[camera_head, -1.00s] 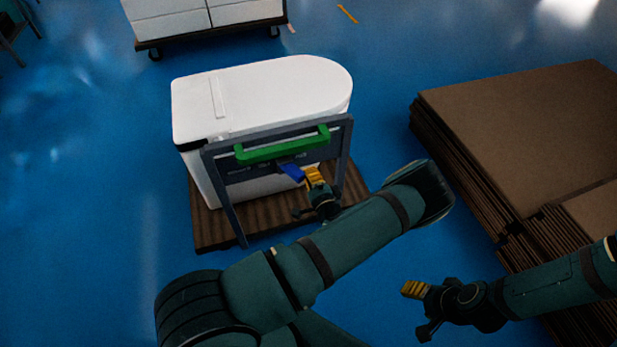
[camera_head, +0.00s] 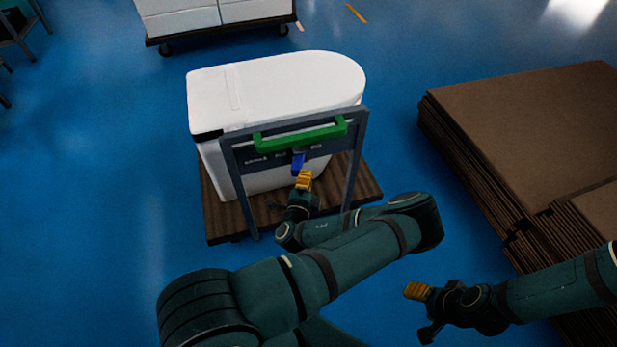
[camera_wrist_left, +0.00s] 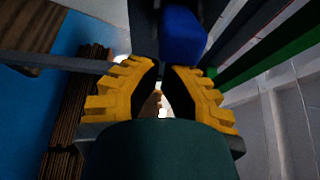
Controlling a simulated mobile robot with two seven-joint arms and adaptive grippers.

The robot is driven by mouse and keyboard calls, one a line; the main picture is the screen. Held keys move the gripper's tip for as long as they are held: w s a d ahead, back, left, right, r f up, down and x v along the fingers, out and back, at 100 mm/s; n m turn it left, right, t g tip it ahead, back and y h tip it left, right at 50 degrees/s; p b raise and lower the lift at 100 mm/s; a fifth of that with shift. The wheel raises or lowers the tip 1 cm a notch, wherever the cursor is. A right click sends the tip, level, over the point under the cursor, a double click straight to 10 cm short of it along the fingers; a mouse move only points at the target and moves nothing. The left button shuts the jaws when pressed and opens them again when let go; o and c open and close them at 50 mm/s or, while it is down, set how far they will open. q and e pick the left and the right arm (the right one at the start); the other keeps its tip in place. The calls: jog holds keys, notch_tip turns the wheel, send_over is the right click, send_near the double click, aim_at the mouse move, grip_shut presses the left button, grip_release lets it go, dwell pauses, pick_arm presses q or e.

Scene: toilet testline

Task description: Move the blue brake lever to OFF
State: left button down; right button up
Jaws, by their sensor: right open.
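The blue brake lever (camera_head: 298,162) hangs nearly straight down from the grey handle frame (camera_head: 234,185), below the green handle bar (camera_head: 300,135). Small pale labels sit on the frame's crossbar beside it, too small to read. My left gripper (camera_head: 304,179) is just below the lever, its yellow fingers pointing up at it. In the left wrist view the lever (camera_wrist_left: 183,36) is just past the fingertips, slightly right of centre. The left fingertips nearly meet, with nothing seen between them; contact with the lever cannot be told. My right gripper (camera_head: 420,312) is open and empty at lower right, away from the cart.
A white toilet-shaped box (camera_head: 280,85) stands on the brown cart deck (camera_head: 368,190) behind the frame. Stacked cardboard sheets (camera_head: 530,130) are at the right. Another cart with white boxes (camera_head: 220,15) is at the back. Blue floor lies free at left.

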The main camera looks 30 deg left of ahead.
pick_arm(q)
jog(key=shift+s+a, duration=0.45)
jog(key=shift+a, duration=0.1)
pick_arm(e)
jog(key=shift+s+a, duration=0.3)
jog(key=shift+f, duration=0.15)
